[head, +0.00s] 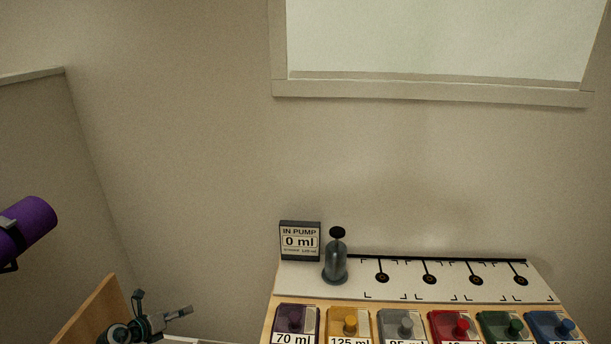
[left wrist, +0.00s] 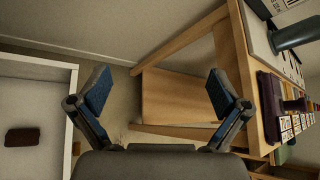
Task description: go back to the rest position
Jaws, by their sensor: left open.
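My left gripper (head: 163,303) shows low at the left in the head view, to the left of the bench with the pump, and is apart from it. In the left wrist view its two blue-padded fingers (left wrist: 160,92) are spread wide, with nothing between them. Behind them are the floor and wooden furniture parts (left wrist: 178,98). My right gripper is in neither view.
The wooden bench (head: 268,325) carries a grey pump (head: 336,262), an "IN PUMP 0 ml" sign (head: 300,241) and several coloured labelled containers (head: 349,322). A purple cylinder (head: 30,226) is at the left edge. A white tray (left wrist: 38,70) holds a dark block (left wrist: 22,137).

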